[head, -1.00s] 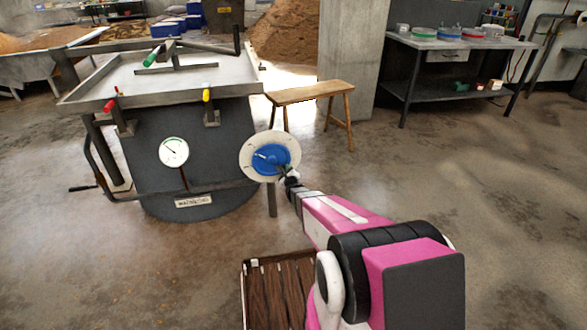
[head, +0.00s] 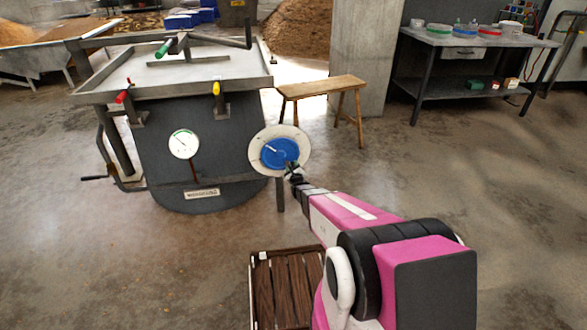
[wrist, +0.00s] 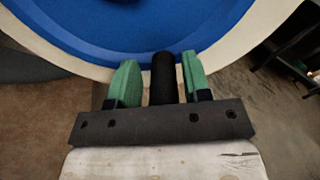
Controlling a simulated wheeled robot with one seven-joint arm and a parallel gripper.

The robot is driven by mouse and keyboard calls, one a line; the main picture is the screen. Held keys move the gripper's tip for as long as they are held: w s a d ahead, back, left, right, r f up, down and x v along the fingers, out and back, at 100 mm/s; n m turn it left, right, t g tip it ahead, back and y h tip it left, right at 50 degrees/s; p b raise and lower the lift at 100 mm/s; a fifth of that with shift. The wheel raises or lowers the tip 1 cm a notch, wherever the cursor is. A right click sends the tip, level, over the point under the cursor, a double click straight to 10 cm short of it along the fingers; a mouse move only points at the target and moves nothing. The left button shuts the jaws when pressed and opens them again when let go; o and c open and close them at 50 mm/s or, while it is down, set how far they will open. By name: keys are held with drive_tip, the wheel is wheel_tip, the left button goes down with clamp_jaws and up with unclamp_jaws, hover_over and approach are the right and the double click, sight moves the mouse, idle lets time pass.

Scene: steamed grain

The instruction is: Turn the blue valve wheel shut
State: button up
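The blue valve wheel (head: 280,153) sits in front of a round cream disc (head: 261,137) on the right side of the dark grey vat (head: 235,140). It also fills the top of the wrist view (wrist: 150,25). My gripper (head: 292,170) is at the wheel's lower right edge. In the wrist view my gripper (wrist: 160,76) has its two green fingers on either side of a dark upright peg (wrist: 164,80) in front of the wheel. Narrow gaps show between peg and fingers. The peg's far end is hard to make out.
The vat carries a round gauge (head: 184,144), a red-tipped lever (head: 122,97) and a yellow-tipped lever (head: 216,88). A wooden bench (head: 322,87) stands behind the wheel. A slatted wooden crate (head: 254,290) is on the floor beside my arm. The floor at right is clear.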

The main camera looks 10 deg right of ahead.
drive_tip(key=shift+s, duration=0.1)
drive_tip(key=shift+s+r, duration=0.1)
drive_tip(key=shift+s, duration=0.45)
drive_tip(key=s, duration=0.9)
drive_tip(key=shift+s+d, duration=0.2)
drive_tip(key=shift+s, duration=0.05)
